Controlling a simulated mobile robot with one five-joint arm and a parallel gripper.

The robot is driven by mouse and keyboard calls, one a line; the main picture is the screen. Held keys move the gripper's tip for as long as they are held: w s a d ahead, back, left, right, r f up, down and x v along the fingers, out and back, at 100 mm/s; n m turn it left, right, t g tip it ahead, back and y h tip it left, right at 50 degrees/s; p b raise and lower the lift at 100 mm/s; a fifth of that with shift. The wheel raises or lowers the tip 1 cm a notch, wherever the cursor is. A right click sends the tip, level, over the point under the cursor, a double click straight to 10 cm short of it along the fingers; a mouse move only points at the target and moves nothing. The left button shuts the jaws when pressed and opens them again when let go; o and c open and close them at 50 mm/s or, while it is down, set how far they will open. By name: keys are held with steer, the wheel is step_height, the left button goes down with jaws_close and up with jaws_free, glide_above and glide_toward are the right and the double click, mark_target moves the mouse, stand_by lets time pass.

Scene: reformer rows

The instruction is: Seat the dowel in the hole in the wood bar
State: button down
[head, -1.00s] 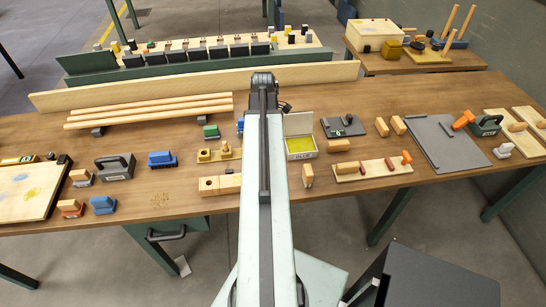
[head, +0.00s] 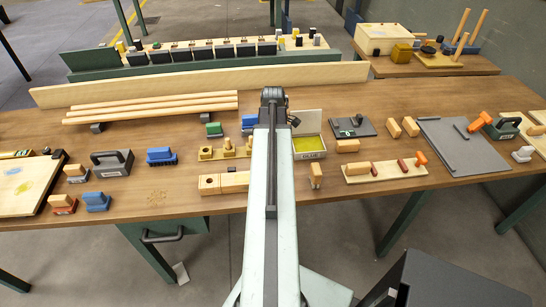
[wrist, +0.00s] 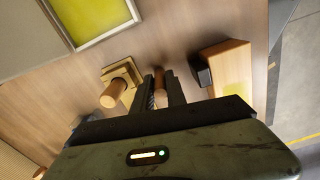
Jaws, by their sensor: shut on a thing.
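The wood bar (head: 235,182) lies near the table's front edge in the head view, with a dark round hole near its left end. A wooden block at right in the wrist view (wrist: 226,60) looks like this bar's end; its hole does not show there. My gripper (wrist: 160,82) is shut on a dowel (wrist: 159,77), which shows between the two dark fingers. It is over the table between that block and a wooden rack (head: 217,155) with a peg standing in it. In the head view my arm hides the gripper and the held dowel.
The rack's peg (wrist: 114,94) stands close left of my fingers in the wrist view. A glue box (head: 309,146) with a yellow inside is just right of my arm. A small wooden block (head: 315,176) stands near the front edge. Bare tabletop lies left of the bar.

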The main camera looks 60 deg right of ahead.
steer(key=shift+f, duration=0.2)
steer(key=c, duration=1.3)
jaws_free()
steer(key=shift+r, duration=0.1)
steer(key=shift+c, duration=0.2)
step_height(320, 180, up, 12)
steer(key=p, duration=1.2)
steer(key=shift+r, duration=0.2)
